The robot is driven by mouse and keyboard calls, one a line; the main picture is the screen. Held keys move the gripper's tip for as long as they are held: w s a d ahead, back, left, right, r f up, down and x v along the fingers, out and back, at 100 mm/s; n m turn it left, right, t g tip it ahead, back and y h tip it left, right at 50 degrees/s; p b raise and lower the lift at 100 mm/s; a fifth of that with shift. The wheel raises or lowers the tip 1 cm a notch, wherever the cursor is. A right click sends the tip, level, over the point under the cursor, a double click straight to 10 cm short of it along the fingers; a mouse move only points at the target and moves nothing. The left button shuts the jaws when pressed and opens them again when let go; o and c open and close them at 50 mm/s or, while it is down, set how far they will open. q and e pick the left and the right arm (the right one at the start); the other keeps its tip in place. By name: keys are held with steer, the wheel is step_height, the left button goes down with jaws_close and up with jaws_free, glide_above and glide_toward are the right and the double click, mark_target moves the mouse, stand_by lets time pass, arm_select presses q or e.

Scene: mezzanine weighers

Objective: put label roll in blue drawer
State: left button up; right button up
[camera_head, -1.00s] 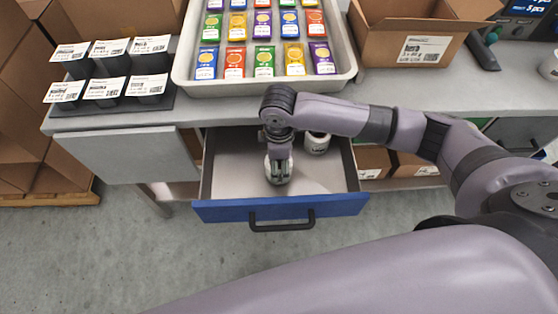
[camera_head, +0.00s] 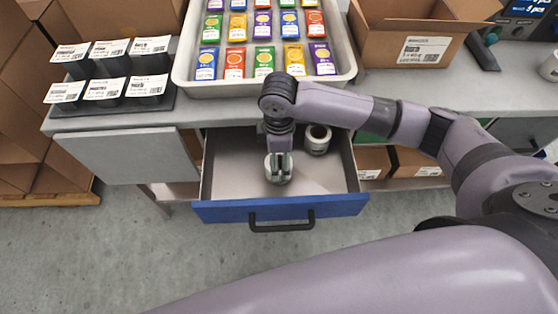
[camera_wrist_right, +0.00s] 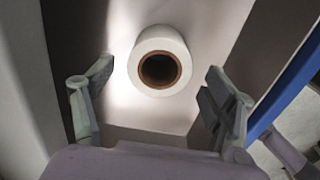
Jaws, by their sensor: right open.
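The blue drawer (camera_head: 330,206) stands open below the counter, with a grey interior. One white label roll (camera_head: 317,140) stands upright at its back right. Another white roll (camera_head: 287,175) stands near the drawer's middle, under my right gripper (camera_head: 278,166), which partly hides it. In the right wrist view a white roll (camera_wrist_right: 160,38) with a brown core stands on the drawer floor, ahead of and between the spread fingers of my right gripper (camera_wrist_right: 160,105). The fingers are open and apart from it. My left gripper is not in view.
On the counter (camera_head: 430,92) stand a white tray (camera_head: 352,68) of colored packets, an open cardboard box (camera_head: 385,50) and a rack of labeled black holders (camera_head: 105,95). My right arm crosses over the drawer's right side. The drawer's left floor is clear.

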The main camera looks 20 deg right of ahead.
step_height(320, 180, up, 9)
steer(key=shift+f, duration=0.1)
stand_by(0.4)
